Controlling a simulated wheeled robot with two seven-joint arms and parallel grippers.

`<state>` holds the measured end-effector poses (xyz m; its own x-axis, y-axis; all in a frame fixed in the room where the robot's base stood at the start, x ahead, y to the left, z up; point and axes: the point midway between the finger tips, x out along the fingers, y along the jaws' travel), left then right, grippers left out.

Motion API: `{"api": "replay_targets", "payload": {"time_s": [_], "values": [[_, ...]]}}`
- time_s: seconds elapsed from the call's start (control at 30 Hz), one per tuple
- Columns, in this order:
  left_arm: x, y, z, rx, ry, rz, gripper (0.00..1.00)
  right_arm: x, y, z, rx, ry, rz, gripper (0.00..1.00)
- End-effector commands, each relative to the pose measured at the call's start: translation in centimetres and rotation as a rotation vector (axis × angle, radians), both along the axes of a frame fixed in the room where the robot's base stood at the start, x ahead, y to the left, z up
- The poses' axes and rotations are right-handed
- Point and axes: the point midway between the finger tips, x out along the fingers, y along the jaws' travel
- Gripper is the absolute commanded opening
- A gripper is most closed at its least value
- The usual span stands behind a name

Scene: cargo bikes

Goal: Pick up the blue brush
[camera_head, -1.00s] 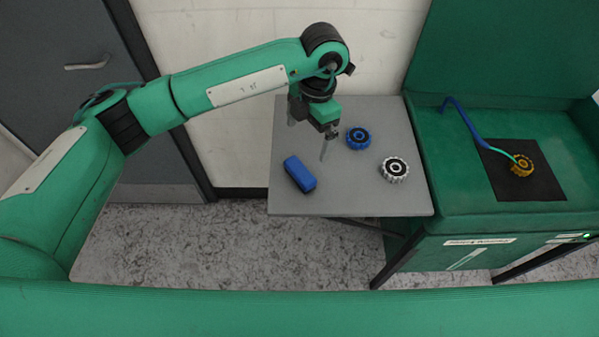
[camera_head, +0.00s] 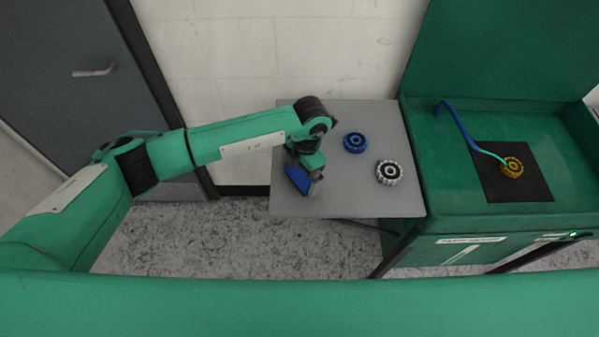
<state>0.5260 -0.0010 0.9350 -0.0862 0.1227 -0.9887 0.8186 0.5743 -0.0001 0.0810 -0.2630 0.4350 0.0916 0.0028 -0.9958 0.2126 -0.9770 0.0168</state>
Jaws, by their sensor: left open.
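The blue brush (camera_head: 295,176), a block-like piece, lies on the left part of the grey table. My left gripper (camera_head: 303,183) is down over it, with a finger showing on its right side. The jaws are open, and the gripper covers much of the brush. I cannot tell whether the fingers touch it. My right gripper is not in view.
A blue cogged wheel (camera_head: 355,142) and a white cogged wheel (camera_head: 389,172) lie to the right on the grey table (camera_head: 350,200). A green cabinet (camera_head: 440,200) stands beside it, with a yellow cogged wheel (camera_head: 512,167) and a blue-green curved tube (camera_head: 462,128) on top.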

Motion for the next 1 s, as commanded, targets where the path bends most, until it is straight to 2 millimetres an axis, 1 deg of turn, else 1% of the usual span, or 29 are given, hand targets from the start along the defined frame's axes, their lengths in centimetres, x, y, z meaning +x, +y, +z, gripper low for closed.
{"api": "replay_targets", "payload": {"time_s": [0.03, 0.1, 0.33, 0.5, 0.83, 0.93, 1.0], "values": [[-0.1, 0.0, -0.3, -0.001, 0.003, 0.0, 1.0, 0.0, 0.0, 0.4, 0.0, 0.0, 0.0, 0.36], [-0.1, 0.1, -0.8, -0.001, 0.001, -0.001, 1.0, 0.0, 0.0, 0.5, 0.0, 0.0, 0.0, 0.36], [-0.1, 0.1, -1.0, -0.001, 0.0, -0.001, 1.0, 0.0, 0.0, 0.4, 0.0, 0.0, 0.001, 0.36], [-0.1, 0.1, -1.0, -0.001, 0.0, -0.001, 0.68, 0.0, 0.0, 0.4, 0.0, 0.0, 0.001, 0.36], [-0.1, 0.1, -0.8, -0.002, -0.001, -0.001, 0.67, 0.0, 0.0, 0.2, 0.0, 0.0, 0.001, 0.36], [-0.1, 0.1, -0.2, -0.003, -0.001, -0.001, 0.67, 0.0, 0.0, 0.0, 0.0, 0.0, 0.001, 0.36], [0.0, 0.1, 0.5, -0.002, -0.003, 0.0, 0.67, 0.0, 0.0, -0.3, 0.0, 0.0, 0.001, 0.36]]}}
